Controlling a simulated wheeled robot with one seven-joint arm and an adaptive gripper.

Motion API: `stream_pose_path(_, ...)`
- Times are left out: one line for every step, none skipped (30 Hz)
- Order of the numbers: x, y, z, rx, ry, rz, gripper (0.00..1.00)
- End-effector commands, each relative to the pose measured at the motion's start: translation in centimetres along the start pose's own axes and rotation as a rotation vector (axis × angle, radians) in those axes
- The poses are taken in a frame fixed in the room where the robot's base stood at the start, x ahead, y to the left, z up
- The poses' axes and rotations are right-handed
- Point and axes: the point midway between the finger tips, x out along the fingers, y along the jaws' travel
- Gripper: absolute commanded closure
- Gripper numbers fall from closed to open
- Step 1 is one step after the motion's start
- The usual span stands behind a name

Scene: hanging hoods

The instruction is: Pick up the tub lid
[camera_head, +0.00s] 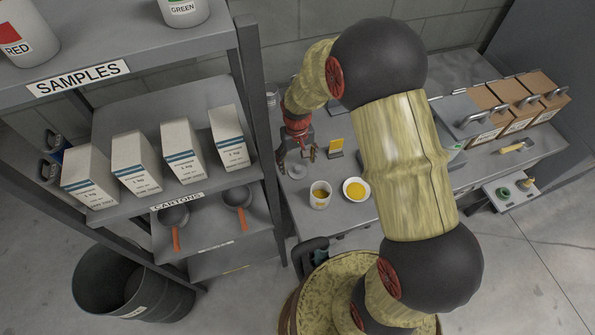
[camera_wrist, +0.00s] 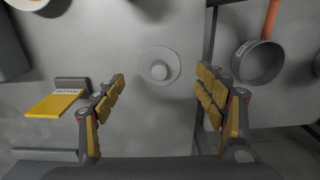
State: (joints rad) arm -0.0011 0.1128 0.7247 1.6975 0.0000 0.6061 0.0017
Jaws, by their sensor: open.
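The tub lid (camera_head: 298,171) is a small grey disc with a round knob. It lies flat on the grey bench top near the bench's left end. In the wrist view the lid (camera_wrist: 146,57) is centred between and beyond my fingertips, knob facing the camera. My gripper (camera_head: 298,154) is open and empty above the lid; its two padded fingers (camera_wrist: 160,80) are spread wide to either side. No finger appears to touch it.
A white bowl (camera_head: 347,184) of yellow stuff and a yellow card in a stand (camera_head: 336,144) are near the lid. The shelf rack (camera_head: 262,110), with cartons and pans (camera_head: 237,194), stands close on the left. Brown boxes (camera_head: 540,85) stand farther right.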

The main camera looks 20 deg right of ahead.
Motion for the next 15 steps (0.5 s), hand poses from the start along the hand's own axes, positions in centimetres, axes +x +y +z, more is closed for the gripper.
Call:
stream_pose_path(1.1,0.1,0.2,0.000,-0.003,0.000,0.29)
stream_pose_path(1.6,0.1,0.3,0.000,-0.002,0.000,0.29)
stream_pose_path(2.2,0.1,0.3,0.000,-0.003,0.000,0.29)
stream_pose_path(2.6,0.1,0.3,0.000,-0.004,0.000,0.29)
stream_pose_path(3.0,0.1,0.3,0.000,-0.004,0.000,0.29)
stream_pose_path(3.3,0.1,0.3,0.000,-0.002,0.000,0.29)
stream_pose_path(3.4,0.1,0.3,0.000,-0.001,0.000,0.29)
stream_pose_path(3.5,0.1,0.2,0.000,-0.001,0.000,0.29)
stream_pose_path(3.5,0.1,0.2,0.000,0.000,0.000,0.29)
stream_pose_path(3.5,0.1,0.2,0.000,0.000,0.000,0.29)
stream_pose_path(3.4,0.1,0.2,0.000,0.000,0.000,0.29)
stream_pose_path(3.4,0.1,0.2,0.000,0.000,0.000,0.29)
stream_pose_path(3.4,0.1,0.2,0.000,0.000,0.000,0.29)
stream_pose_path(3.4,0.1,0.2,0.000,0.000,0.000,0.29)
stream_pose_path(3.4,0.1,0.2,0.000,0.000,0.000,0.32)
